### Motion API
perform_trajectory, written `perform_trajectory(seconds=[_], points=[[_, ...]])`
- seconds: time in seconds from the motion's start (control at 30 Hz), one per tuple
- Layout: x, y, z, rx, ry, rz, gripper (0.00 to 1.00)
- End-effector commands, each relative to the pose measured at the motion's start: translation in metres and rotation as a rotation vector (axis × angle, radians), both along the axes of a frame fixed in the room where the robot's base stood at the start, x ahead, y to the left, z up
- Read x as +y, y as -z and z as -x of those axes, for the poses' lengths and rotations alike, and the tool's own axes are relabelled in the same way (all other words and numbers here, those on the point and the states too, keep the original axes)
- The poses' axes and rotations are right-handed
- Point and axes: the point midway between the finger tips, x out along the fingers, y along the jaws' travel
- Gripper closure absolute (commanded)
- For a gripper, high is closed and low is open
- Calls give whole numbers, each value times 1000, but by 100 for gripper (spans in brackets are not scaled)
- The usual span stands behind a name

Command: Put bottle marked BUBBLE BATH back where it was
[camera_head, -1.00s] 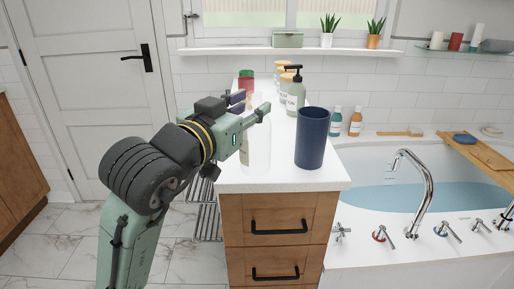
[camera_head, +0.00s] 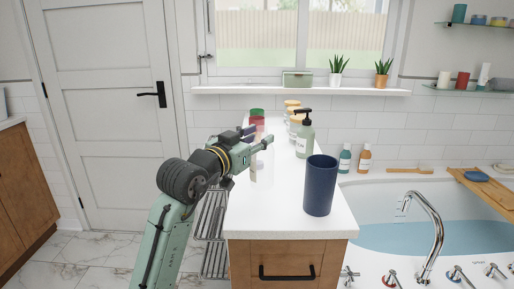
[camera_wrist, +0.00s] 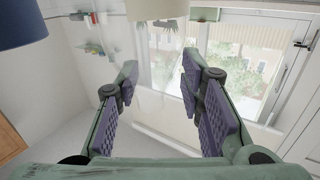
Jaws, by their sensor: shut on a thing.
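My gripper (camera_head: 264,141) reaches over the white counter from the left. It is shut on a clear, see-through container (camera_head: 262,168), which is upright and faint against the counter. In the wrist view the two purple-padded fingers (camera_wrist: 160,74) stand apart, with the clear container hard to make out between them. No BUBBLE BATH label can be read in any view. A green pump bottle (camera_head: 304,138) stands right of my gripper. A teal bottle (camera_head: 345,159) and an orange bottle (camera_head: 364,159) stand on the bath's back ledge.
A dark blue tumbler (camera_head: 320,187) stands near the counter's (camera_head: 285,216) front. Yellow-lidded jars (camera_head: 293,109) and a red-and-green container (camera_head: 257,121) stand behind. The bath (camera_head: 425,237) lies right. Free counter lies left of the tumbler.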

Motion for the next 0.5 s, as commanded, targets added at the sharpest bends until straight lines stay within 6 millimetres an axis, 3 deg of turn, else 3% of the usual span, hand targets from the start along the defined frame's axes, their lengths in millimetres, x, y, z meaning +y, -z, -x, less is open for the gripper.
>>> perform_trajectory(seconds=[0.23, 0.5], points=[[1, 30, 0, 2, -2, 2, 100], [0, 33, 1, 0, -1, 0, 100]])
